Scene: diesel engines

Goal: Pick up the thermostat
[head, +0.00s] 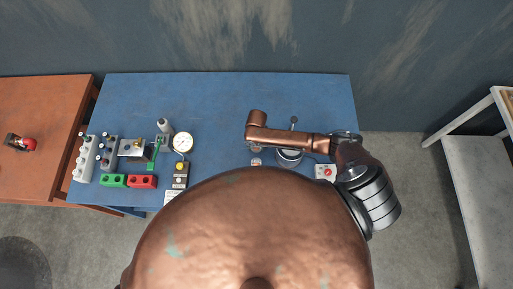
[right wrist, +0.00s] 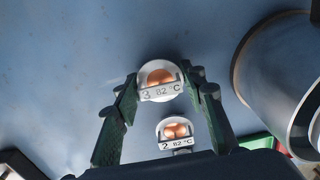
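Two thermostats show in the right wrist view, round and white-rimmed with copper centres. One labelled "3 82 °C" (right wrist: 160,82) lies between my right gripper's fingertips. The other, labelled "2 82 °C" (right wrist: 175,132), lies below it in the picture, nearer the gripper's palm. My right gripper (right wrist: 162,84) has its two dark green fingers spread, one on each side of thermostat 3, very close to its rim; I cannot tell whether they touch it. In the head view a small pale thermostat (head: 256,162) shows below my copper arm, which hides most of the gripper. My left gripper is out of view.
On the blue table (head: 230,100) a metal pot (head: 289,157) stands close right of the gripper. A red-button box (head: 326,172) is farther right. The table's back middle is clear.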

